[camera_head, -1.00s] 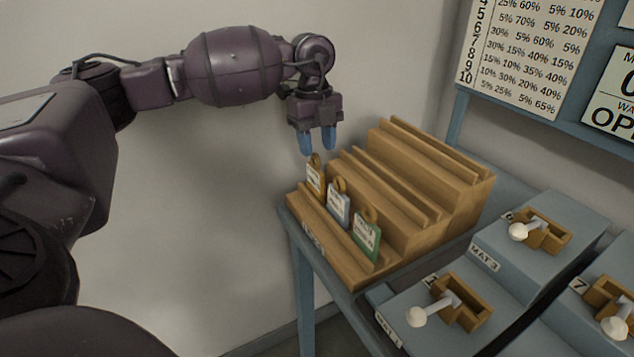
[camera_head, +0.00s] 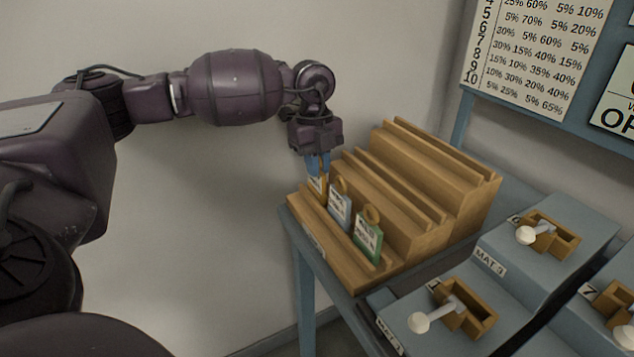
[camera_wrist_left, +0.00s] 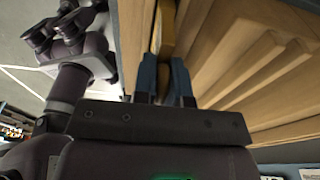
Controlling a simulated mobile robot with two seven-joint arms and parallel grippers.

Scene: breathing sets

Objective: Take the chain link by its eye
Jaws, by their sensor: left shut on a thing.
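Three tag-like links with ring eyes on top stand in the lowest slot of a stepped wooden rack (camera_head: 425,232): a yellow one (camera_head: 318,186) at the left end, a blue one (camera_head: 340,208) and a green one (camera_head: 368,238). My left gripper (camera_head: 318,164) points down over the yellow link, its blue fingers shut on the eye and hiding it. The link's lower part still sits at the slot. In the left wrist view, the blue fingers (camera_wrist_left: 165,68) close around the yellow link (camera_wrist_left: 167,35). My right gripper is not in view.
The rack's higher steps are empty. The rack stands on a blue table at its left end. Blue boxes with white-knobbed levers (camera_head: 419,322) (camera_head: 526,235) are at the right. A number chart (camera_head: 535,50) hangs behind. The wall side left of the rack is clear.

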